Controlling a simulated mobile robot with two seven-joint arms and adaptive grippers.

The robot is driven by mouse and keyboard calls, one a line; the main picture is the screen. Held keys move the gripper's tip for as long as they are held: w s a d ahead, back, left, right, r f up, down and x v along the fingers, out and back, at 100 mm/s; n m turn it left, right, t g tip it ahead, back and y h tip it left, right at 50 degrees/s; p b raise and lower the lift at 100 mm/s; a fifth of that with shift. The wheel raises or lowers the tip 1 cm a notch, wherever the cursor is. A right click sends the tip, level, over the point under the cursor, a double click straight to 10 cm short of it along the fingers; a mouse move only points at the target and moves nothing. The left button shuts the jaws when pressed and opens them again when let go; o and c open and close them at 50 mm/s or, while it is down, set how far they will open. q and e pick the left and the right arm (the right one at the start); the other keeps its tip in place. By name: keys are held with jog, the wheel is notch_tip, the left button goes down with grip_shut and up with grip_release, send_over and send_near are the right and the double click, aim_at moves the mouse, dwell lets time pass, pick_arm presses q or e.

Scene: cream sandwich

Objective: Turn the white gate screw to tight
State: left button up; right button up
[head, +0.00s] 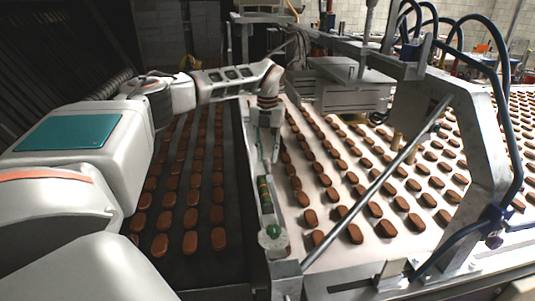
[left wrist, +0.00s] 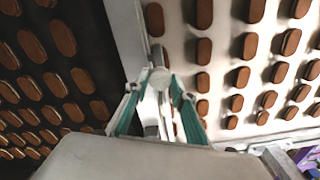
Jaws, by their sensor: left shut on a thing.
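The white gate screw (left wrist: 160,77) shows as a pale round knob between my left fingertips in the left wrist view. My left gripper (left wrist: 156,88), with green finger pads, is shut on it, one finger on each side. In the head view my left gripper (head: 275,150) reaches down at the rail between the two belts, and the screw is hidden or too small to make out there. How far the screw is turned cannot be told. My right gripper is not in view.
A dark belt (head: 180,265) with rows of brown biscuits lies left of the metal rail. A white belt (head: 330,205) with more biscuits lies right. A green button (head: 273,231) sits on the rail's near end. A slanted metal rod (head: 375,185) and frame (head: 480,150) with blue hoses stand right.

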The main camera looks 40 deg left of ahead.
pick_arm(q)
jog(key=m, duration=0.6)
jog(key=shift+m, duration=0.4)
dwell(0.4)
jog(key=o, duration=1.1)
notch_tip(320, 180, up, 12)
